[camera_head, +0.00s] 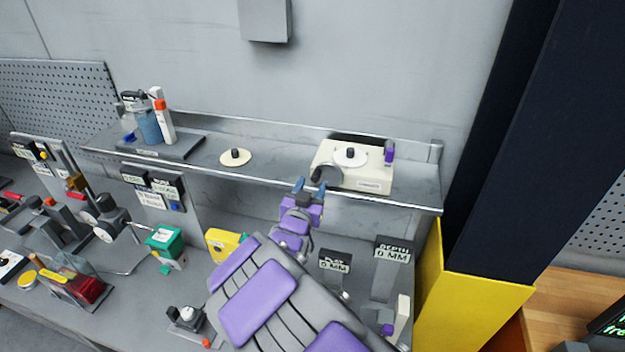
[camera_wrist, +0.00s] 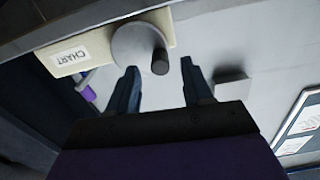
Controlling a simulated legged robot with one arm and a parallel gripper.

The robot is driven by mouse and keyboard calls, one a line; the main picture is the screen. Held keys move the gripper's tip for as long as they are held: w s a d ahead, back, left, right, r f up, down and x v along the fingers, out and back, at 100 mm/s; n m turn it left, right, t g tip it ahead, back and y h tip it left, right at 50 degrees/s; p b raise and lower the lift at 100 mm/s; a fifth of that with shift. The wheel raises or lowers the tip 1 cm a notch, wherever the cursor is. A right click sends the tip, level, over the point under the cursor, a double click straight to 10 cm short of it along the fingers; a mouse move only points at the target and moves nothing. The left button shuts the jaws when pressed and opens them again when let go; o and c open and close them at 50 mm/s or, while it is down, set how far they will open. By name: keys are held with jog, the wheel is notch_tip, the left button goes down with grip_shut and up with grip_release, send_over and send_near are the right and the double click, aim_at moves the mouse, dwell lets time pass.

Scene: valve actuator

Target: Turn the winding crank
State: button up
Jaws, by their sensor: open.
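A cream chart box (camera_head: 362,178) with a white disc on top stands on the upper shelf, right of centre. It also shows in the wrist view (camera_wrist: 95,50), with a CHART label. The winding crank (camera_head: 327,174) is at the box's left end, partly dark in the head view. In the wrist view it is a grey round plate (camera_wrist: 132,42) with a dark knob (camera_wrist: 160,62) sticking out. My gripper (camera_head: 311,185) is open and empty, just below and in front of the crank. In the wrist view its fingers (camera_wrist: 162,82) point toward the knob, which lies between their directions, apparently not touching.
A loose cream disc with a black knob (camera_head: 235,157) lies on the shelf (camera_head: 285,165) left of the box. Bottles on a dark tray (camera_head: 160,147) stand further left. A purple part (camera_head: 389,152) is at the box's right end. Depth signs (camera_head: 393,252) stand below.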

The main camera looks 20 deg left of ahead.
aim_at(327, 178)
jog(key=shift+w+a, duration=0.1)
jog(key=shift+w, duration=1.3)
grip_shut()
